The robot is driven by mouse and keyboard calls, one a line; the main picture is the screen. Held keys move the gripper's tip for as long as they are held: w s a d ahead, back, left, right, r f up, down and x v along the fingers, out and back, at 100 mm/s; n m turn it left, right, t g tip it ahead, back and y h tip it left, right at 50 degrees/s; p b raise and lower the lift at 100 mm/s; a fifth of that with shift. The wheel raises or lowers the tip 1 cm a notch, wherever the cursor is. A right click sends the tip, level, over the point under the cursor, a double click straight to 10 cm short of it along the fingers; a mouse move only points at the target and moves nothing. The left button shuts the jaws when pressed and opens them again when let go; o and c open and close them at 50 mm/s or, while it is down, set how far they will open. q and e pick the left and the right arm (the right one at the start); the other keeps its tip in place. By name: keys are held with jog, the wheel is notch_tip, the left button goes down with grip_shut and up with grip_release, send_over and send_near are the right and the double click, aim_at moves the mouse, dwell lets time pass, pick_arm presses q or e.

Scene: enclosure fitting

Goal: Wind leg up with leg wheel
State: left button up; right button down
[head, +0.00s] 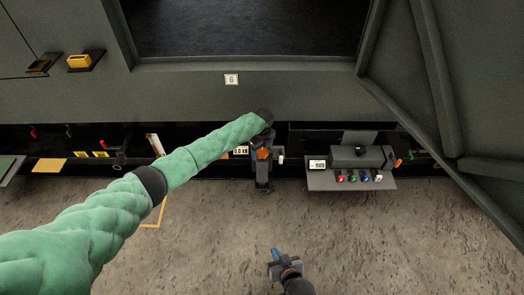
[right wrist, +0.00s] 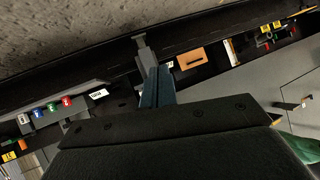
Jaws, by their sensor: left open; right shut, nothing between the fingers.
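A dark leg assembly (head: 262,180) stands at the front of the dark enclosure, in the middle of the head view, beside a small readout (head: 240,150) that seems to show 0.0 kN. My left gripper (head: 264,147) is at the top of this assembly, open; its fingers are hard to make out against the dark parts. An orange part (head: 262,154) shows there; I cannot tell whether it is the leg wheel. My right gripper (head: 276,256) is shut and empty, low over the floor and apart from the leg. In the right wrist view its blue-grey fingers (right wrist: 156,88) are together, with a grey post (right wrist: 145,52) beyond them.
A grey shelf (head: 350,182) right of the leg carries red, green, blue and white buttons and a grey device (head: 358,156). A plate marked 6 (head: 231,79) is on the panel above. A yellow frame marking (head: 153,212) lies left on the floor. The concrete floor (head: 400,245) is otherwise clear.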

pick_arm(q)
jog(key=shift+c, duration=0.2)
